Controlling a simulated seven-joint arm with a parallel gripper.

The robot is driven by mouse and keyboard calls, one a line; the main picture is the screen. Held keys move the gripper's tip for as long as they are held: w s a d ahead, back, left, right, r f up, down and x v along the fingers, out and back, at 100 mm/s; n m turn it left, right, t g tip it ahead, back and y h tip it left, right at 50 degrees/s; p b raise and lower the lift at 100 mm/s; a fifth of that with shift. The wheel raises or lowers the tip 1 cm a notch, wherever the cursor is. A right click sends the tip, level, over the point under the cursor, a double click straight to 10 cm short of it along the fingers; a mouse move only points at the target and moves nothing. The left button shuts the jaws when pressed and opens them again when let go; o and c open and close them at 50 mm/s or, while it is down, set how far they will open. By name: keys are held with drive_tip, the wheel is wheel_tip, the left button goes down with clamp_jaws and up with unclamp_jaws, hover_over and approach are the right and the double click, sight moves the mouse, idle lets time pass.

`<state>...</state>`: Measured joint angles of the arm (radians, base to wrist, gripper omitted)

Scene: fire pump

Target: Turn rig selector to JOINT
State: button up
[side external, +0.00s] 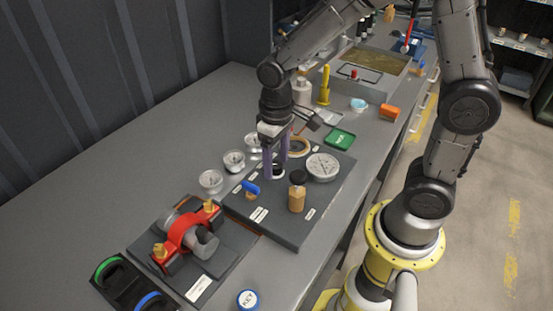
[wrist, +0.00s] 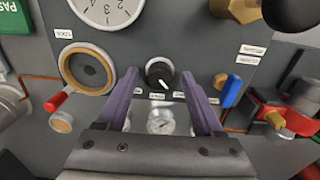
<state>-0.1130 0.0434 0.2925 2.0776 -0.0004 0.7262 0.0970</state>
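A round black knob with a white pointer line, which I take to be the rig selector, sits on the dark panel in the wrist view (wrist: 159,72). Its pointer is turned toward the lower right in that view. Small white labels (wrist: 157,96) lie along its lower side; their words are too small to read. My gripper (wrist: 160,76) is open, with one purple finger on each side of the knob and a gap to each. In the side view my gripper (side external: 276,168) points down at the panel, and its fingers partly hide the knob.
A pressure gauge (side external: 323,167), a brass fitting with a black top (side external: 297,192) and a blue lever (side external: 251,188) stand close around on the panel. Several small gauges (side external: 211,181) line the left. A red clamp (side external: 187,236) sits nearer the front. Bare grey bench lies left.

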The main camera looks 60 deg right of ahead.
sight(276, 164)
wheel_tip(276, 164, up, 14)
idle(0.6)
drive_tip(key=shift+f, duration=0.1)
drive_tip(key=s+d+r+t, duration=0.3)
drive_tip(key=s+r, duration=0.2)
drive_tip(key=s, duration=0.3)
drive_tip(key=s+f+t, duration=0.2)
drive_tip(key=s+f, duration=0.2)
drive_tip(key=s, duration=0.2)
drive_tip(key=shift+s+d+f+t, duration=0.25)
drive_tip(key=shift+f+t, duration=0.05)
drive_tip(key=shift+f, duration=0.1)
